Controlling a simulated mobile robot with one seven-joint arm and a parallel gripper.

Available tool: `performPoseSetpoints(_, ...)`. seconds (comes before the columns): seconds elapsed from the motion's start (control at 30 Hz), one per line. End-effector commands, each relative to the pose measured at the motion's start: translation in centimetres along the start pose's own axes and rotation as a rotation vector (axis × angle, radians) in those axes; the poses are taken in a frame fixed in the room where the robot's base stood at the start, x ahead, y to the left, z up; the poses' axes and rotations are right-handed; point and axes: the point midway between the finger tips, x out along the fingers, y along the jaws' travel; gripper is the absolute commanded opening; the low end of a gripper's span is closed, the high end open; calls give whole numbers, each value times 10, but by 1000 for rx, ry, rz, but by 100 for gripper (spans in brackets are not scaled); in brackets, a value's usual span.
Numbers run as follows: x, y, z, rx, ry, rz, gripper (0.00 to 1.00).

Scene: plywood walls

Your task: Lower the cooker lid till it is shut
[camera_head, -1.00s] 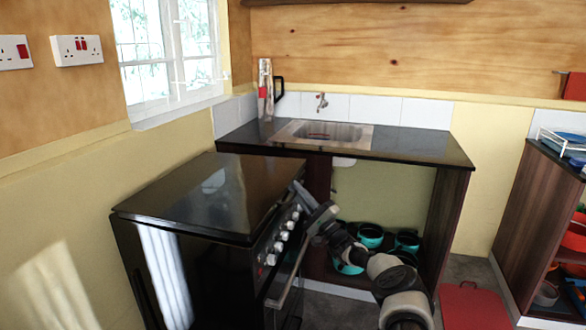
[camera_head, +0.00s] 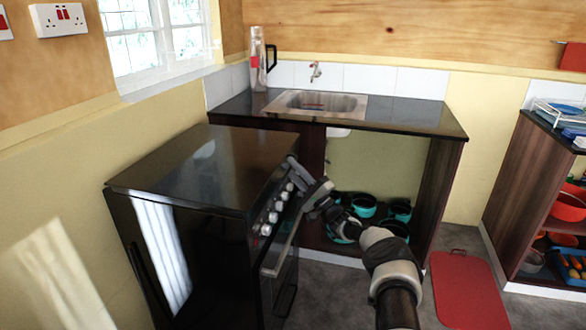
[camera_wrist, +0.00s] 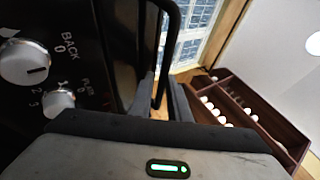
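The black cooker (camera_head: 225,255) stands against the left wall, its knobs facing right. Its dark, glossy lid (camera_head: 200,165) lies flat across the top, with no gap that I can make out along its edge. My gripper (camera_head: 293,167) is at the cooker's front, by the upper edge and just above the knobs (camera_head: 273,215). In the wrist view my two fingers (camera_wrist: 163,92) stand slightly apart, with a thin black edge or bar (camera_wrist: 168,50) running down near the gap. Whether they touch it is unclear. Two white knobs show large at left.
A counter with a sink (camera_head: 315,103) stands behind the cooker, with teal pots (camera_head: 363,205) on its lower shelf. A shelf unit (camera_head: 525,190) is at right. A red board (camera_head: 468,290) lies on the floor. Grey floor is clear between cooker and board.

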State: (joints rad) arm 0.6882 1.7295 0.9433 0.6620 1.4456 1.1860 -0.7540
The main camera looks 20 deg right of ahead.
Motion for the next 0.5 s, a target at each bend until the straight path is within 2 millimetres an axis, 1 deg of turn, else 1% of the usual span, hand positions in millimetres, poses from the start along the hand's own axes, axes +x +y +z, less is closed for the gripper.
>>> performPoseSetpoints(0.03,-2,12,5,8,-5,20,28)
performPoseSetpoints(0.17,-15,10,5,10,-4,18,28)
performPoseSetpoints(0.27,-35,7,4,10,-2,14,28)
performPoseSetpoints(0.5,-95,2,2,6,1,5,28)
